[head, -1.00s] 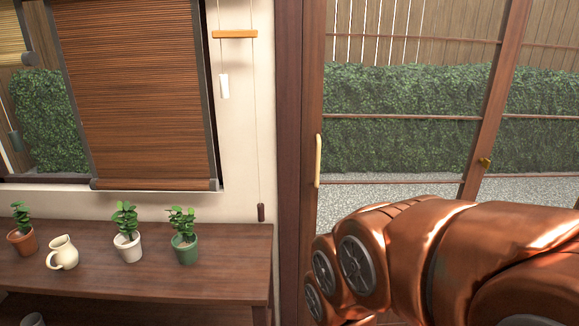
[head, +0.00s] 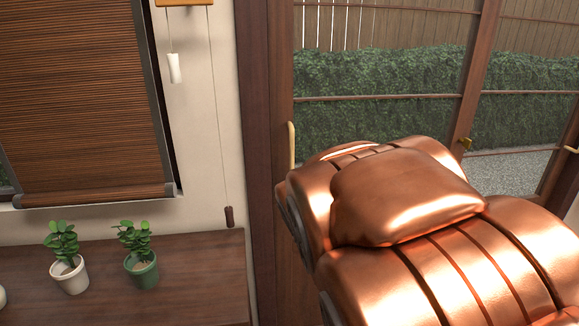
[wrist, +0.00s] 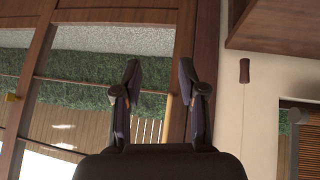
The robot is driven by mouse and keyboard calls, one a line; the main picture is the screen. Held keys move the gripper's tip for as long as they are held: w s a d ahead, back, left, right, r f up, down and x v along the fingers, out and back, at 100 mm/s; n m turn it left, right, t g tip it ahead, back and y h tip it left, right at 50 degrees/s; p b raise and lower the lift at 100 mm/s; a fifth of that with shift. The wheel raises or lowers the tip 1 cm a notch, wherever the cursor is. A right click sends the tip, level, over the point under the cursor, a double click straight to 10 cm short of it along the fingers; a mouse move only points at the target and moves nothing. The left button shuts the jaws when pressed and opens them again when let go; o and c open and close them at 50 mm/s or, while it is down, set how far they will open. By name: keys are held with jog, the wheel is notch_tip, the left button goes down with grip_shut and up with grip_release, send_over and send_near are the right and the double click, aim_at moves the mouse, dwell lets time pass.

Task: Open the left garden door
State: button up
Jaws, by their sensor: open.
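The left garden door (head: 378,98) is a wood-framed glass door with thin crossbars, and it looks closed. Its pale upright handle (head: 291,146) is on the left stile, its lower end near or behind my copper arm. In the wrist view, which is upside down, the handle (wrist: 168,118) shows as a pale strip between my fingers, nearer the right one. My gripper (wrist: 159,66) is open and empty, its dark fingers on either side of the strip. I cannot tell how far it is from the handle. The arm hides the gripper in the head view.
A wooden shelf (head: 190,285) with potted plants (head: 141,262) stands left of the door. A blind cord with a dark weight (head: 229,216) hangs on the wall by the frame.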

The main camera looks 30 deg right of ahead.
jog(key=w+d+r+t+h+b, duration=0.25)
jog(key=w+d+t+b, duration=0.2)
jog(key=w+d, duration=0.5)
jog(key=n+t+y+b, duration=0.2)
jog(key=t+y+b, duration=0.2)
jog(key=t, duration=0.3)
send_near(293, 158)
jog(key=w, duration=0.3)
jog(key=shift+h, duration=0.25)
jog(key=shift+x, duration=3.95)
jog(key=shift+d, duration=0.15)
jog(key=shift+f, duration=0.1)
grip_shut()
jog(key=shift+s, duration=0.1)
